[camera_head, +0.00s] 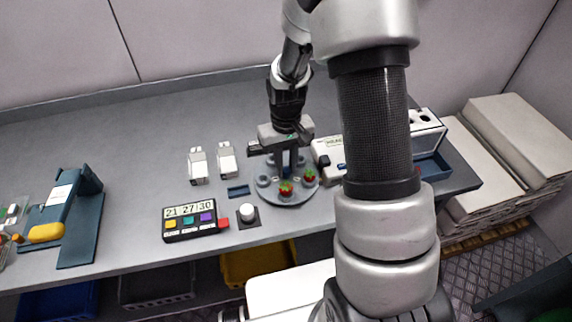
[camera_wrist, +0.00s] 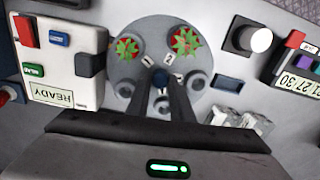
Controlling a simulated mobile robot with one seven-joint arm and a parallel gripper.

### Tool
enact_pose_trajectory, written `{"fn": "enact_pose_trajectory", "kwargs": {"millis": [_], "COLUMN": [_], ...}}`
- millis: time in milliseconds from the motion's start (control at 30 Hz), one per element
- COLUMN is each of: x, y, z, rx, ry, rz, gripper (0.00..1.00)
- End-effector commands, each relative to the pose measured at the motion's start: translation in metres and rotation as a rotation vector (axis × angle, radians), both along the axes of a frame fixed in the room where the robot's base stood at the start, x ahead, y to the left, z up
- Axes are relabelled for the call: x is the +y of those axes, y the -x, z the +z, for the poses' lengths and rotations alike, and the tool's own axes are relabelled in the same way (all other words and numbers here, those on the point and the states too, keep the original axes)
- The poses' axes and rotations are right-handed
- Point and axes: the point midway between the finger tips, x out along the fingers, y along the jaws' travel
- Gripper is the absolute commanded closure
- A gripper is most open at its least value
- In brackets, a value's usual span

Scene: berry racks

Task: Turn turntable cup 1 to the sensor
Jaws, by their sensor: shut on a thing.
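The grey round turntable (camera_head: 284,197) stands on the bench, with several small cups around its rim. Two cups hold strawberries, one at the front (camera_head: 286,188) and one at the front right (camera_head: 309,176). They show at the top of the wrist view, one on the left (camera_wrist: 128,47) and one on the right (camera_wrist: 185,41). My gripper (camera_wrist: 163,88) points down, shut on the dark blue centre knob (camera_wrist: 161,76).
A timer panel (camera_head: 190,219) and a white round button (camera_head: 247,211) stand left of the turntable. Two white dispensers (camera_head: 198,166) stand behind them, and a small blue tray (camera_head: 238,191) lies between. A blue stand (camera_head: 83,220) is at far left.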

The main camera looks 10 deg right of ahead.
Motion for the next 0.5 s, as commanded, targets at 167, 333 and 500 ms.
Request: {"fn": "enact_pose_trajectory", "kwargs": {"millis": [167,333,500], "x": [0.0001,0.0003,0.0001], "y": [-0.0006,-0.0007,-0.0006], "z": [0.0002,0.0005,0.0007], "rx": [-0.002,-0.002,-0.001], "ry": [0.0,0.0,0.0], "rz": [0.07,0.153,0.238], "gripper": [1.0,1.0,1.0]}}
